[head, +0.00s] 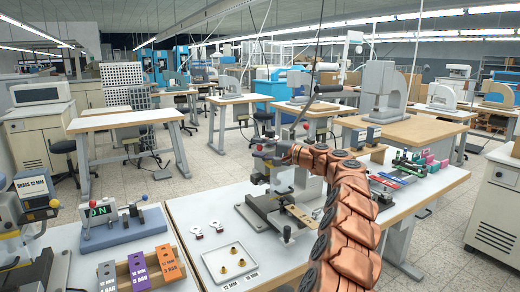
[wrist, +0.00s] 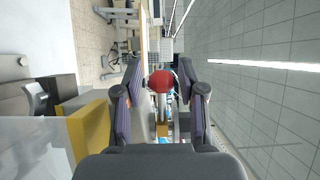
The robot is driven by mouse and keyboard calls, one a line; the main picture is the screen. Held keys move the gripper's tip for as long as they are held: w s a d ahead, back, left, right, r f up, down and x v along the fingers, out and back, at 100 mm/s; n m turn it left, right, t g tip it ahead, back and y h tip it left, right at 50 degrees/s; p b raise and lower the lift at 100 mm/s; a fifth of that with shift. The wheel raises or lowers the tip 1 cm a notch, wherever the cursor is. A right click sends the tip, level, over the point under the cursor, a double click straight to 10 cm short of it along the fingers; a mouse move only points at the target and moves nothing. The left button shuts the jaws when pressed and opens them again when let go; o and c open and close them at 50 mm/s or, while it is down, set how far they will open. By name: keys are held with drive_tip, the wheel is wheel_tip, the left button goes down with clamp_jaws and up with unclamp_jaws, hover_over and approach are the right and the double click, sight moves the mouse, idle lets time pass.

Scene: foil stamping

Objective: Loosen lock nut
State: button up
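My copper arm reaches to the small stamping press (head: 285,205) on the middle table. My gripper (head: 268,158) is at the upper part of the press, where arm and press overlap and details are small. In the wrist view my gripper (wrist: 160,76) is open, with its two dark fingers apart. A red ball knob (wrist: 160,83) shows between the fingers, with a gap on each side. A yellow, brass-coloured piece (wrist: 162,129) shows below the knob. I cannot tell which part is the lock nut.
A white tray (head: 213,271) with brass pieces lies front left of the press. A block holding coloured tags (head: 138,272) and a blue fixture (head: 125,232) stand on the left table. Small coloured items (head: 433,163) sit at the right. A lever with a black handle (head: 329,88) rises above the press.

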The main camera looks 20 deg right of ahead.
drive_tip(key=shift+o, duration=0.3)
drive_tip(key=shift+s, duration=0.1)
drive_tip(key=shift+s+d+r, duration=0.1)
drive_tip(key=shift+s+d, duration=0.15)
drive_tip(key=shift+d, duration=0.05)
drive_tip(key=v, duration=1.1)
